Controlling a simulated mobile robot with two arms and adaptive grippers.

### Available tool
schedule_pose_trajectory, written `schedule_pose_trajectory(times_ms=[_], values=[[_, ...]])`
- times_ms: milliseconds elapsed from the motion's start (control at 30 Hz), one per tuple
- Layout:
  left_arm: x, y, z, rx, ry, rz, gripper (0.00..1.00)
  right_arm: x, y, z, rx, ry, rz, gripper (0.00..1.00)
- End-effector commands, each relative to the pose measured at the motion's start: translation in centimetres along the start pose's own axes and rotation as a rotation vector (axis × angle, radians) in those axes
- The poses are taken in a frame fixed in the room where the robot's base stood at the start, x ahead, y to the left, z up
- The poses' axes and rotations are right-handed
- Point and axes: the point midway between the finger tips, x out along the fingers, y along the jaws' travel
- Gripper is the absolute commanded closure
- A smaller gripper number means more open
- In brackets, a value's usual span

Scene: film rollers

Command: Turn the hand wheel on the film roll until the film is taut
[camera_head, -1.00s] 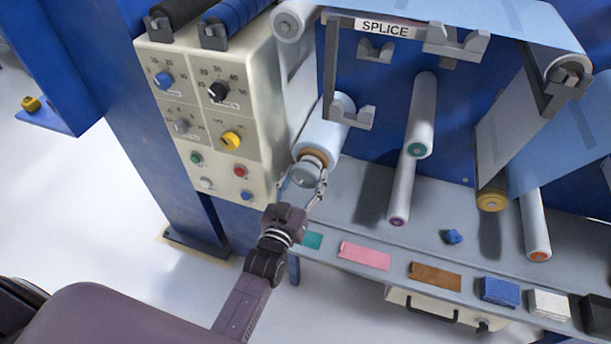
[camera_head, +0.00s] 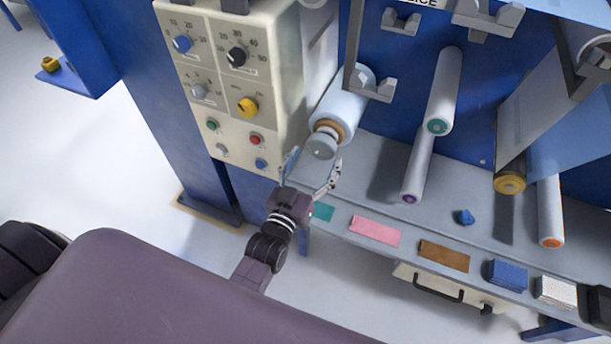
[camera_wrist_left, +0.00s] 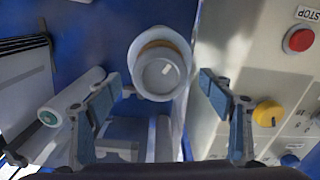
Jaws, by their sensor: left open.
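The film roll (camera_head: 339,107) is a pale cylinder sticking out of the blue machine, with an orange-brown ring near its front end. The grey round hand wheel (camera_head: 321,145) is at its front end. My left gripper (camera_head: 314,167) is open and empty, just below and in front of the hand wheel, apart from it. In the left wrist view the hand wheel (camera_wrist_left: 160,76) faces the camera, between and beyond the two spread fingers (camera_wrist_left: 157,98). A small light mark shows on its face. My right gripper is not in view.
The control panel (camera_head: 232,75) with knobs and buttons stands close left of the roll. Other rollers (camera_head: 443,90) stick out to the right. The grey shelf (camera_head: 385,190) below carries coloured pads, a blue knob-like piece (camera_head: 465,217) and blocks (camera_head: 507,274).

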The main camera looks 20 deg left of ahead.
Motion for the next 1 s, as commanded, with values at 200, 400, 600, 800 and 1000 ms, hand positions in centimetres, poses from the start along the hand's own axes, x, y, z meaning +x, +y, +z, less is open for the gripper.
schedule_pose_trajectory(times_ms=[200,400,600,800,1000], values=[[-4.7,0.0,0.1,0.0,-0.004,0.0,0.26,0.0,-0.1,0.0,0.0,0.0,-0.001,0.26],[-7.1,0.0,0.1,0.0,-0.002,0.001,0.26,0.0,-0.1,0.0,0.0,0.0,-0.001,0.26],[-7.8,0.0,0.0,0.0,0.0,0.001,0.26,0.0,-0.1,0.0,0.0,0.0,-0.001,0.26],[-7.7,0.0,0.0,0.0,0.0,0.001,0.26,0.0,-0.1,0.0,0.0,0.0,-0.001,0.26],[-7.7,0.0,0.0,0.0,0.0,0.001,0.26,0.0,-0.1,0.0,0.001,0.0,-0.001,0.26]])
